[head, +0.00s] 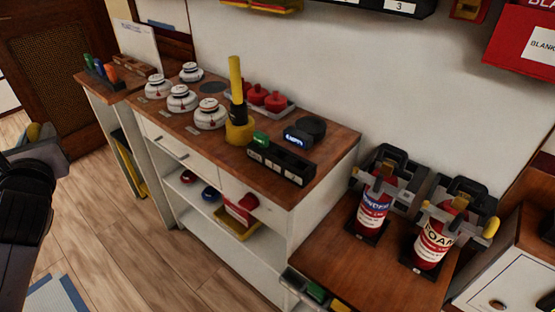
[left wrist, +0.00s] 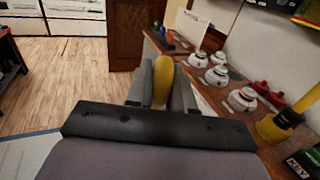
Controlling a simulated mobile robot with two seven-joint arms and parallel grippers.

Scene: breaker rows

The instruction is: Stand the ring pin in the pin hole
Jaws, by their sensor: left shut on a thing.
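My left gripper (head: 33,145) is at the left edge of the head view, out over the floor and apart from the counter. It is shut on a yellow, round-ended piece (left wrist: 163,78), seen between the fingers in the left wrist view. I take this for the ring pin's grip; no ring shows, and its lower end is hidden. Two red extinguishers, one with a blue label (head: 372,213) and one marked FOAM (head: 433,243), stand on the low bench at right. A yellow grip (head: 491,228) shows beside the FOAM one. I cannot make out the pin hole. My right gripper is not in view.
The wooden counter (head: 325,155) carries several white domed detectors (head: 210,115), red knobbed pieces (head: 275,102), a yellow stand with an upright yellow wand (head: 236,80), and a black block row (head: 280,164). A red box (head: 523,40) hangs upper right. Floor (head: 130,230) is clear.

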